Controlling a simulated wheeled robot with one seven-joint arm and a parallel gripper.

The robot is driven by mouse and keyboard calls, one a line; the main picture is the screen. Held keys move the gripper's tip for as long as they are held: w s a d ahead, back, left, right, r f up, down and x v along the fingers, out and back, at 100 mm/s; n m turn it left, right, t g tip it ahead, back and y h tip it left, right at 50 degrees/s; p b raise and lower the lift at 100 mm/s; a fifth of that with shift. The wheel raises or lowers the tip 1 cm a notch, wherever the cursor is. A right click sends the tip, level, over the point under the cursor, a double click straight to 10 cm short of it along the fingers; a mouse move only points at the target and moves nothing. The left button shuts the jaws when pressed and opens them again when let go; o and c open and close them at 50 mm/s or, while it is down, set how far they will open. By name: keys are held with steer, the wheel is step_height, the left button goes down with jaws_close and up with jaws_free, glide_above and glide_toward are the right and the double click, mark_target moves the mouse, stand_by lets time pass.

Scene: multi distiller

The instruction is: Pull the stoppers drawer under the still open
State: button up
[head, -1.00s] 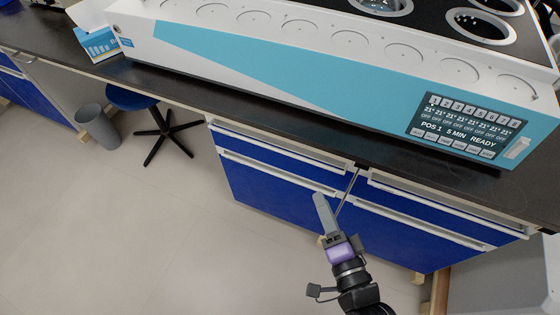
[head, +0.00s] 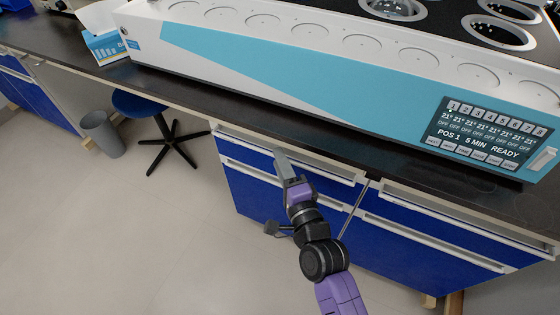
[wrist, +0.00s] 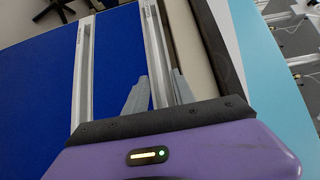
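Under the still (head: 290,62) are blue drawers with long pale rail handles. The upper left drawer (head: 245,153) looks closed, with its handle (head: 240,135) just below the counter edge. No label naming the stoppers drawer can be read. My gripper (head: 281,156) is in front of this upper left drawer, at its handle. In the wrist view my two grey fingers (wrist: 160,85) stand apart, one on each side of the upper rail handle (wrist: 153,45). Whether they touch the rail cannot be told. The lower rail (wrist: 83,70) runs beside them.
The dark counter (head: 200,95) overhangs just above the drawers. Another drawer column (head: 430,225) stands to the right. A blue stool (head: 135,103) and a grey bin (head: 102,133) are at the left. The floor (head: 130,230) in front of the left drawers is clear.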

steer(key=shift+w+a, duration=0.15)
steer(key=shift+w, duration=0.15)
jaws_close()
stand_by(1.3)
